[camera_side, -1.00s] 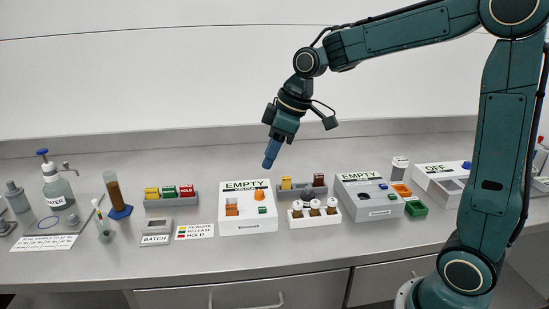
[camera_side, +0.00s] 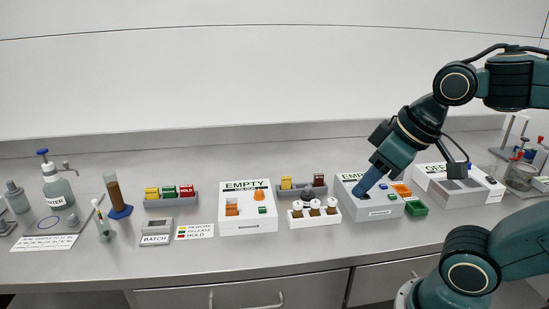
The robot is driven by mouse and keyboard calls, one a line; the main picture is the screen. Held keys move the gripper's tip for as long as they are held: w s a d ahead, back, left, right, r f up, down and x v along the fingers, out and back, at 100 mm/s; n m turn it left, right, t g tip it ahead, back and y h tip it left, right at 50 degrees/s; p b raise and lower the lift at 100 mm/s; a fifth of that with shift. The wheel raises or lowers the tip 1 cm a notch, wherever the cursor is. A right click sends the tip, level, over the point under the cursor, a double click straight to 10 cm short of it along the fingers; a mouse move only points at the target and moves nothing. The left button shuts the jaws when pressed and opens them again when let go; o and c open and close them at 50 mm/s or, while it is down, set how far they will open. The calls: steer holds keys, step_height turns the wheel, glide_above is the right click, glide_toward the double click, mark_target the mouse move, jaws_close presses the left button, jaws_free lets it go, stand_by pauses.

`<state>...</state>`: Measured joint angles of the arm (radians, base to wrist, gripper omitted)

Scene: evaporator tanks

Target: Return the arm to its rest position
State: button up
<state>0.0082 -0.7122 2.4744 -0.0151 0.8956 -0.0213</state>
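My gripper (camera_side: 362,188) points down and to the left at the right-hand white box marked EMPTY (camera_side: 378,213). Its blue tip overlaps the top of that box in the side view. I cannot tell whether it touches the box or hovers above it. The fingers are too small to tell open from shut, and no held object shows. My arm reaches in from the right, bent, and the gripper covers part of the box's label and top.
Another EMPTY box (camera_side: 247,226) stands left of it, with a white rack of vials (camera_side: 314,219) between. A green tray (camera_side: 416,209) and the OFF unit (camera_side: 462,195) are close on the right. A water bottle (camera_side: 57,188) and cylinder (camera_side: 114,190) stand far left.

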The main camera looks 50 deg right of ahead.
steer(key=shift+s+f, duration=0.2)
steer(key=shift+s, duration=0.3)
stand_by(1.0)
